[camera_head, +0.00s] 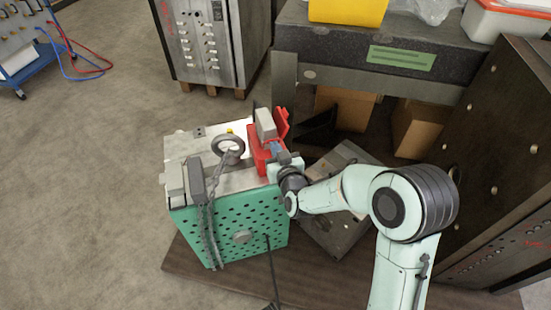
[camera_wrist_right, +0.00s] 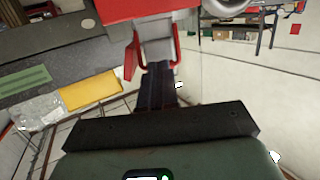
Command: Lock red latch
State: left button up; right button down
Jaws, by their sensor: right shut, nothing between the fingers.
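The red latch (camera_head: 258,160) is at the right side of the top of a mould base (camera_head: 245,212) with a green perforated side. A red flap rises at its back, beside a grey block (camera_head: 265,123). My right gripper (camera_head: 275,148) is shut and empty, close against the latch's right side. In the right wrist view, the shut fingers (camera_wrist_right: 158,72) reach up to the grey block, between the red latch's side arms (camera_wrist_right: 131,55). Whether they touch it I cannot tell. My left gripper is not in view.
A lifting ring (camera_head: 228,146) with a hanging chain (camera_head: 208,222) stands on the mould base's top. A dark stone bench (camera_head: 340,45) with a yellow bin (camera_head: 348,10) is behind. A tall dark mould (camera_head: 500,150) stands at the right.

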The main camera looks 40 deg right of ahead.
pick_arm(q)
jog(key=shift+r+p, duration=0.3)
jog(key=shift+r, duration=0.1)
pick_arm(e)
jog(key=shift+v, duration=2.35)
jog(key=shift+r, duration=0.15)
